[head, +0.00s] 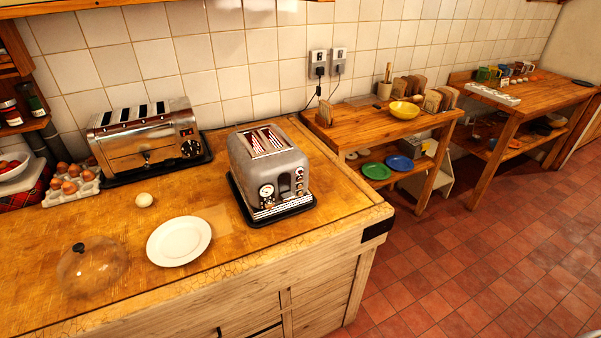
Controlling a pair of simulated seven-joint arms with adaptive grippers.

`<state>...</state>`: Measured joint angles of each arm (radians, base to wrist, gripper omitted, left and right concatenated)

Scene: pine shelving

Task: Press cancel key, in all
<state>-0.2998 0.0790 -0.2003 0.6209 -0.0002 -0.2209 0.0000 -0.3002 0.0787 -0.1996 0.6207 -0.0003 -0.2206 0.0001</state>
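A grey two-slot toaster (240,160) stands on a black base on the near wooden counter, its front turned toward the lower right. Its slots (266,140) show red and white stripes inside. A round dial (267,191) is on the left of its front and a column of small round keys (299,181) is on the right. The key labels are too small to read, so I cannot tell which is cancel. A larger chrome toaster (140,155) with several slots and a black dial stands at the back left. Neither of my grippers is in view.
A white plate (179,241), a clear dome (92,267) and an egg (144,200) lie left of the grey toaster. An egg tray (70,188) is at far left. A lower table with a yellow bowl (404,110) stands right. The counter in front of the toaster is clear.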

